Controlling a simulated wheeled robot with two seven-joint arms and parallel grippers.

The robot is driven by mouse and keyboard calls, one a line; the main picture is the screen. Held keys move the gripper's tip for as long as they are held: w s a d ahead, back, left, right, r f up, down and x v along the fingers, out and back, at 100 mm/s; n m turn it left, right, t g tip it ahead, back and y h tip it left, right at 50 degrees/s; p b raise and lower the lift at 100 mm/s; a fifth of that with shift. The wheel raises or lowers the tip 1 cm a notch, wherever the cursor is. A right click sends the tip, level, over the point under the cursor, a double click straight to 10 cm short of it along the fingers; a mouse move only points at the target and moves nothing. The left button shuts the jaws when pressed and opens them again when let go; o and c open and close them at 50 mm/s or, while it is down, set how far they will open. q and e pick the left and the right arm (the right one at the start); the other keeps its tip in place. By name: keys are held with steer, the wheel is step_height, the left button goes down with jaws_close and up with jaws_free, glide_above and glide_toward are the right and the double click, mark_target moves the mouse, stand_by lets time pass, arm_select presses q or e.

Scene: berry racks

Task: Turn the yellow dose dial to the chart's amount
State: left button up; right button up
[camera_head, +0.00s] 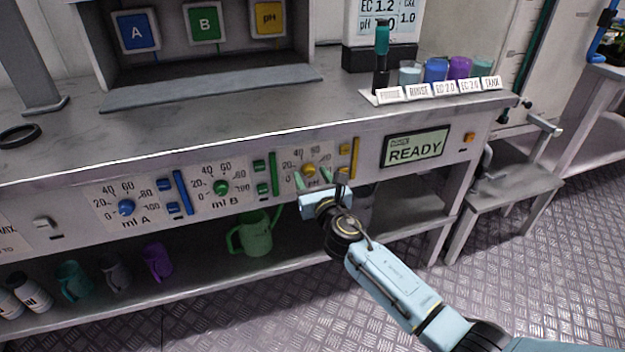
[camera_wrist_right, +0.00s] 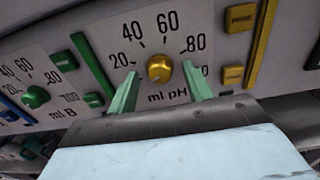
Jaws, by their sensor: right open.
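The yellow dose dial (camera_head: 309,170) is a round knob on the panel marked ml pH, with a scale whose readable numbers run from 20 to 80. It also shows in the right wrist view (camera_wrist_right: 160,68). I cannot tell where its pointer stands. My right gripper (camera_head: 313,183) is open in front of the panel. In the wrist view its green fingers (camera_wrist_right: 159,74) stand on either side of the dial, with gaps to it. No dosing chart can be made out for certain. My left gripper is not in view.
Blue (camera_head: 126,207) and green (camera_head: 221,188) dials sit left on the same panel. A yellow bar (camera_head: 355,158) and buttons are right of the yellow dial. A display (camera_head: 415,148) reads READY. Cups and labels stand on the counter; a green jug (camera_head: 256,236) is on the shelf below.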

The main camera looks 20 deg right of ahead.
steer(key=c, duration=1)
steer(key=shift+o, duration=0.2)
